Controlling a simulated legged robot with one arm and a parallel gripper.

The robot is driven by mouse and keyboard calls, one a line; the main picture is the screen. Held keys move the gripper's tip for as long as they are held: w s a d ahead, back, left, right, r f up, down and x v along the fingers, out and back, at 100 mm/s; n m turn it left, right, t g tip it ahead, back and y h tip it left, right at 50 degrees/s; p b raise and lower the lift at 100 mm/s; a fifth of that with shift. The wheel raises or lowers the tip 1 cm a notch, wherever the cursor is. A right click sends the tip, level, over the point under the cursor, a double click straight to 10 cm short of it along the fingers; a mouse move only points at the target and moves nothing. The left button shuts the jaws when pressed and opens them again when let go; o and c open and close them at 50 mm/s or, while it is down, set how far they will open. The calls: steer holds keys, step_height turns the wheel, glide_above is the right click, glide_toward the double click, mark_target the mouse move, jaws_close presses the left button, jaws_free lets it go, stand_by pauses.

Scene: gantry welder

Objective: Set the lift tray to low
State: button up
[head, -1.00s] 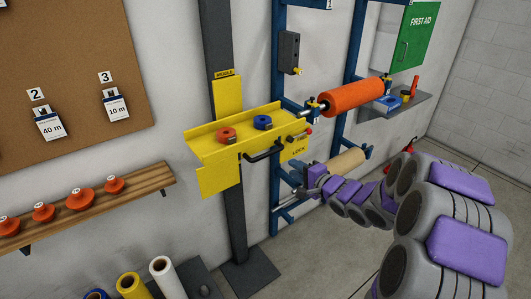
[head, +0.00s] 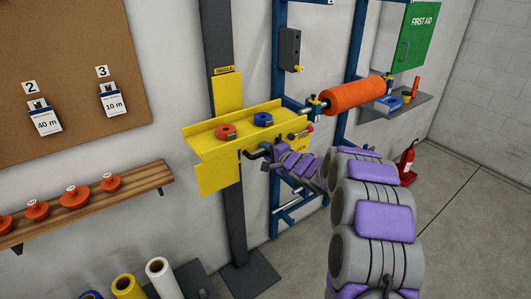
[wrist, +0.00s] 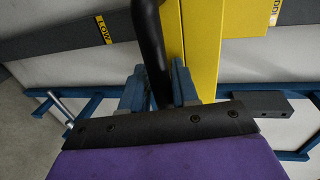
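A black handle (wrist: 150,45) projects from the tray's front. My gripper (head: 266,158) is at this handle in the head view. In the wrist view its two blue fingers (wrist: 160,88) stand on either side of the black bar. I cannot tell whether they press on it. A LOW label (wrist: 104,30) is on the column in the wrist view. An orange spool (head: 226,132) and a blue spool (head: 263,120) are on the tray.
A blue rack (head: 277,70) with an orange roll (head: 355,95) stands right of the column. A wooden shelf (head: 85,200) with several orange discs is at left. Coloured rolls (head: 163,278) stand at the column's foot. A red extinguisher (head: 407,165) and open floor are at right.

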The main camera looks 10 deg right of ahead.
steer(key=shift+w+a+f, duration=0.1)
steer(key=shift+w+a, duration=0.15)
steer(key=shift+w, duration=0.1)
steer(key=shift+f, duration=0.1)
jaws_close()
